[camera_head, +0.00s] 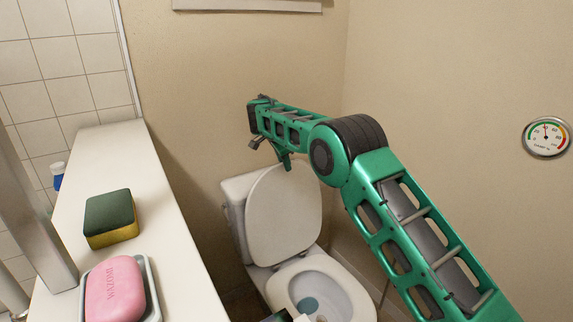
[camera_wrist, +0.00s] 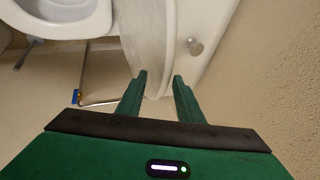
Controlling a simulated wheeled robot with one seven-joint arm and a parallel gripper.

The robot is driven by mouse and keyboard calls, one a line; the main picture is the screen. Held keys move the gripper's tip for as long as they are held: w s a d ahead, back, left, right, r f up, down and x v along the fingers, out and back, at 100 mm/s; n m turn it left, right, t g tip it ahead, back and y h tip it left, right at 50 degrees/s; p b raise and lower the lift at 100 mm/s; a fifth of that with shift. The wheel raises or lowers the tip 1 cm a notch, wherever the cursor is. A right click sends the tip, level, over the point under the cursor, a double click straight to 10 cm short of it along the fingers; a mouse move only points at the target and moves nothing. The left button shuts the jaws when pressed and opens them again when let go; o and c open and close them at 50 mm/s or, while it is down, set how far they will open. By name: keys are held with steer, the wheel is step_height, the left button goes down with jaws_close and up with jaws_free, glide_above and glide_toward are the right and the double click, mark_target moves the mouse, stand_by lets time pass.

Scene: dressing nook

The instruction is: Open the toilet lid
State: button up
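The white toilet lid (camera_head: 285,215) stands raised, leaning back toward the cistern (camera_head: 237,188). The seat (camera_head: 355,297) is down around the open bowl (camera_head: 308,303). My gripper (camera_head: 287,163) is at the lid's upper edge, with part of it hidden behind my arm. In the wrist view, my gripper (camera_wrist: 160,77) has its two green fingers apart. The lid (camera_wrist: 147,45) shows edge-on, its end lying between the fingers in the picture; I cannot tell whether they touch it. The cistern (camera_wrist: 205,50) with its round button is on the right, the bowl (camera_wrist: 65,8) at upper left.
A round gauge (camera_head: 547,137) hangs on the right wall. Walls stand close behind the toilet.

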steer(key=v, duration=1)
steer(key=shift+r, duration=0.1)
